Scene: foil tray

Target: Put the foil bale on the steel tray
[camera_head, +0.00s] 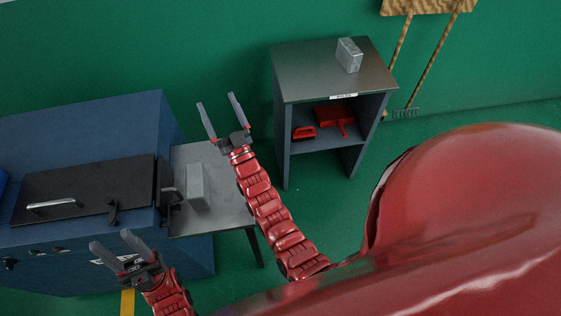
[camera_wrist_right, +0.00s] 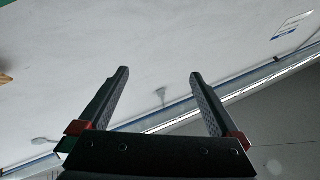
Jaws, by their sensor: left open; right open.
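A shiny, crinkled silver block (camera_head: 349,55), which looks like foil, stands on the grey metal top (camera_head: 310,75) of a cabinet. A second, duller grey block (camera_head: 196,187) lies on a grey metal shelf (camera_head: 185,158) beside the blue machine. I cannot tell for sure which block is the foil bale or which surface is the steel tray. My right gripper (camera_head: 217,101) is open and empty, left of the cabinet and above the shelf in the picture; it also shows in the right wrist view (camera_wrist_right: 158,73). My left gripper (camera_head: 112,241) is open and empty in front of the blue machine.
The blue machine (camera_head: 100,120) has a dark door with a handle (camera_head: 50,204). The cabinet's inner shelf holds a red dustpan (camera_head: 335,118) and another red item (camera_head: 304,132). Green floor (camera_head: 235,165) lies between machine and cabinet.

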